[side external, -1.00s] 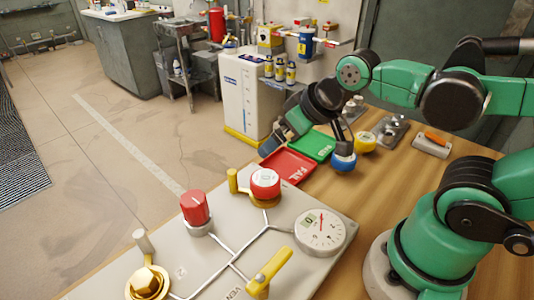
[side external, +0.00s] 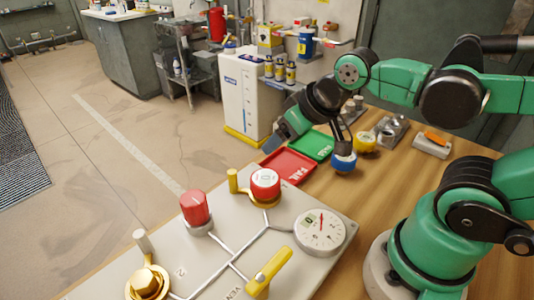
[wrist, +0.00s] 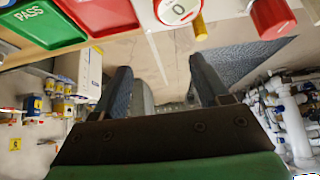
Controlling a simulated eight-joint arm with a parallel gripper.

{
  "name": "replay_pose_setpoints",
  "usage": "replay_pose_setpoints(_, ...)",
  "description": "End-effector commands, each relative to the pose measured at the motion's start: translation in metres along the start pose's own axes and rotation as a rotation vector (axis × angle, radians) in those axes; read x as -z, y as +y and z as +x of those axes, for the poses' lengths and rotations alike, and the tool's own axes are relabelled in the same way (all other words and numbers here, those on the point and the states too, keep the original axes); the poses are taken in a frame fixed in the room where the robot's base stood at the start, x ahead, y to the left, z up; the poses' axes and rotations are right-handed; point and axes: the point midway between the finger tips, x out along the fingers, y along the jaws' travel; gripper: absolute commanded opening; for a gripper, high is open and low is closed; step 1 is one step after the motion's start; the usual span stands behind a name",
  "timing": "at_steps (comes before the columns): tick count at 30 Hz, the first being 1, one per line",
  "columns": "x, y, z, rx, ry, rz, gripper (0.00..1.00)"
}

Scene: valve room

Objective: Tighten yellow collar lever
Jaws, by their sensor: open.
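A red round cap (side external: 265,184) with a white top sits in a yellow collar on the grey panel. A separate yellow bar handle (side external: 268,271) is at the panel's front. My gripper (side external: 280,138) is beyond the panel, above the trays, apart from the collar. In the wrist view my gripper (wrist: 162,82) is open with nothing between its fingers.
The panel (side external: 213,258) also carries a red knob (side external: 195,209), a dial gauge (side external: 320,229) and a brass hex fitting (side external: 148,284). A red tray (side external: 289,166) and green tray (side external: 315,146) lie beyond it. Blue (side external: 344,162) and yellow (side external: 365,142) round parts stand nearby.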

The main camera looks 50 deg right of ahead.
Motion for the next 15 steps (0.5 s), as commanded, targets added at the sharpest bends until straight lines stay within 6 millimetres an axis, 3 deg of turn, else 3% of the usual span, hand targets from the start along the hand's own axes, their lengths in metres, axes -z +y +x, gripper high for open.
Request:
replay_pose_setpoints(1, 0.001, -0.004, 0.0, 0.004, -0.012, 0.012, 0.52)
replay_pose_setpoints(6, 0.008, -0.028, -0.002, -0.005, -0.115, 0.139, 0.03)
replay_pose_setpoints(15, 0.017, -0.097, -0.008, -0.219, -0.275, 0.504, 0.0)
